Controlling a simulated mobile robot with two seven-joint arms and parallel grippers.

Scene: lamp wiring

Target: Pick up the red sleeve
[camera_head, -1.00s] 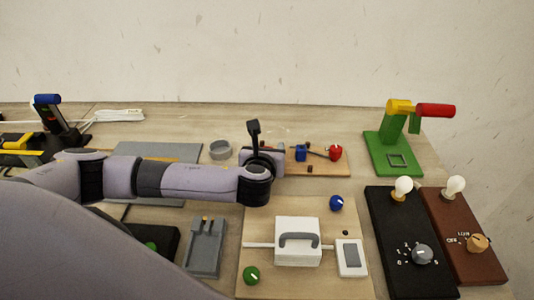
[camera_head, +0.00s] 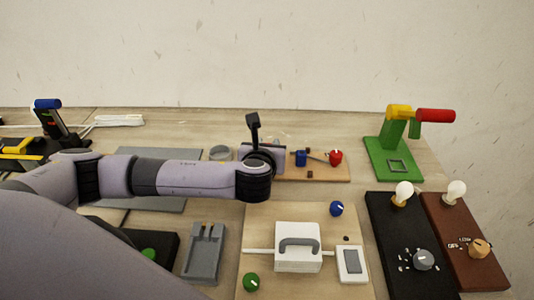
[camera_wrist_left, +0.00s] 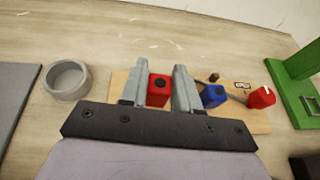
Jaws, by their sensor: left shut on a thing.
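In the head view my left wrist hides the sleeve and the fingertips. A blue sleeve (camera_wrist_left: 214,96) stands just right of the fingers, and it also shows in the head view (camera_head: 301,158). My right gripper is not in view.
A red knob-like piece (camera_head: 336,158) stands at the strip's right end. A grey ring-shaped cup (camera_wrist_left: 68,79) is to the left. A green stand (camera_head: 393,150) with a red handle is at the right. Two lamp boxes (camera_head: 394,235) and a board with a white box (camera_head: 298,246) lie nearer.

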